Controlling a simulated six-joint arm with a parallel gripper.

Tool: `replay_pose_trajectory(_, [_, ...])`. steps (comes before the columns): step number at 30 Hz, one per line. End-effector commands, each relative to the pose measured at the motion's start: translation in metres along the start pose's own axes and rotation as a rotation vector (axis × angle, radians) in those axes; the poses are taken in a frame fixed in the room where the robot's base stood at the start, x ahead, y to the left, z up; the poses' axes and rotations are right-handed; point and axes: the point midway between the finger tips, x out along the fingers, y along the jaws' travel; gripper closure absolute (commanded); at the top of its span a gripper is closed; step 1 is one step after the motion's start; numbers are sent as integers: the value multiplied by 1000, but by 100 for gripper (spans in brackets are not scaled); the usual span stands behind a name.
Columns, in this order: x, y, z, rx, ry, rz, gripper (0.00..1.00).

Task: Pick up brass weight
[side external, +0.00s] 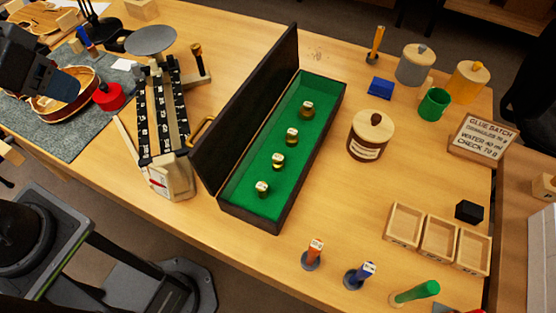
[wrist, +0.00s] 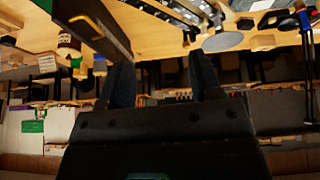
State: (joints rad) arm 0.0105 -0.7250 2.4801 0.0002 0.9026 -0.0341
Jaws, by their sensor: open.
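Several brass weights with pale tops stand upright in a row in the open, green-lined case (side external: 234,200). The largest brass weight (side external: 306,110) is at the far end, then one in the middle (side external: 292,137), another (side external: 278,161), and the smallest (side external: 262,188) at the near end. My gripper (wrist: 163,78) is open and empty in the wrist view, its two dark fingers wide apart. In the side view it is at the upper left, over the violin area, far from the case and partly cut by the frame edge. The weights cannot be made out in the wrist view.
The case's raised lid (side external: 245,115) stands between the weights and the balance scale (side external: 163,125) with its round pan (side external: 150,40). A violin (side external: 62,92) lies on a grey mat. A labelled jar (side external: 370,140) and wooden trays (side external: 438,238) stand right of the case.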

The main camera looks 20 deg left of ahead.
Motion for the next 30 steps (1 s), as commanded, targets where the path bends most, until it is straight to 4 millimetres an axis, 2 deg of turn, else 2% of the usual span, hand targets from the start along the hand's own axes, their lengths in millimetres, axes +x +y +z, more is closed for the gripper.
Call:
replay_pose_trajectory(5, [7,20,-34,-151,-73,24,41])
replay_pose_trajectory(8, [19,41,-60,-280,-130,28,41])
replay_pose_trajectory(12, [43,76,-92,-464,-210,11,41])
replay_pose_trajectory(16, [73,115,-112,-630,-278,-28,41])
replay_pose_trajectory(22, [133,183,-122,-878,-364,-126,41])
replay_pose_trajectory(27, [181,235,-111,-1056,-401,-223,41])
replay_pose_trajectory(30, [202,256,-102,-1130,-408,-267,41])
